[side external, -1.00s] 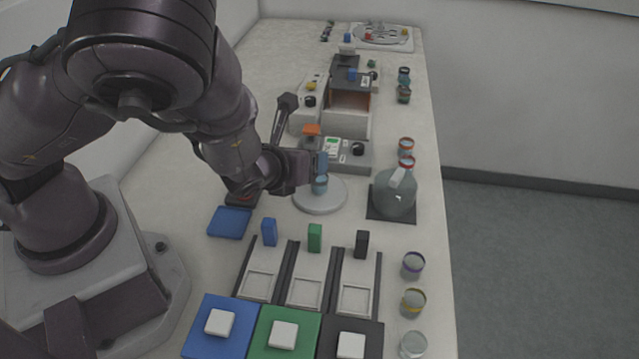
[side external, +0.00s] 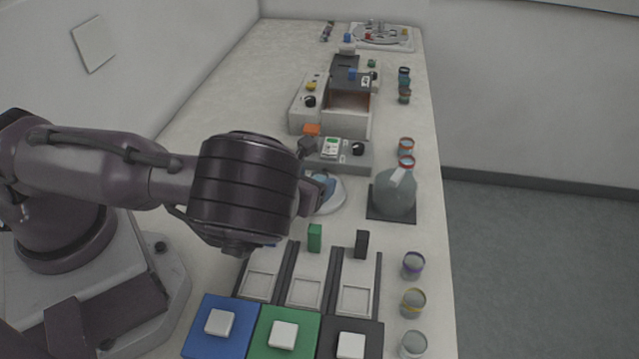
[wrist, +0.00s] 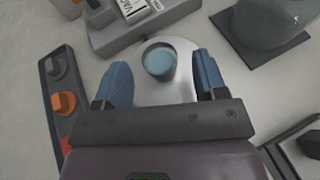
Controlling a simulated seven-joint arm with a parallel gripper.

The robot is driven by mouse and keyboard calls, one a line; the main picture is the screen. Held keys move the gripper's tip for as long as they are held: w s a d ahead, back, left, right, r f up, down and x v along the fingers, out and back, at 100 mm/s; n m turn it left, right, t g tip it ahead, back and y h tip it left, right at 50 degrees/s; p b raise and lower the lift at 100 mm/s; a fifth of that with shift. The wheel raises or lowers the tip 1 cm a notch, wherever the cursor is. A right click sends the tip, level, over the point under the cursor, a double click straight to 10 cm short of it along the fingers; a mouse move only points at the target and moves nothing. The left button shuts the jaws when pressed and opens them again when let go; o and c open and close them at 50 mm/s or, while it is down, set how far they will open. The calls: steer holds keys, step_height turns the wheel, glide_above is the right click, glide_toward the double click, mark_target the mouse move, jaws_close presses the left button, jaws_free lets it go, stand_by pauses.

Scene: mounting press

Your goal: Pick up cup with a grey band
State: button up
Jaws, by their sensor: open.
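A cup with a grey rim band (wrist: 160,62) and blue-teal contents stands upright on the round pale plate (wrist: 180,88) in the wrist view. My gripper (wrist: 162,76) is open, its two blue fingers on either side of the cup with visible gaps. In the side view my gripper (side external: 326,188) is low over the plate (side external: 334,203), and my wrist hides most of this area. Another cup with a pale, possibly grey band (side external: 413,345) stands at the front right.
A grey-green jug (side external: 394,192) on a dark mat is right of the plate. A grey control box (side external: 340,156) stands behind it. Purple-banded (side external: 413,265) and yellow-banded (side external: 412,303) cups line the right edge. Slotted trays (side external: 305,292) are in front.

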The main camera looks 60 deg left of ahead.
steer(key=shift+x, duration=1.45)
steer(key=c, duration=1)
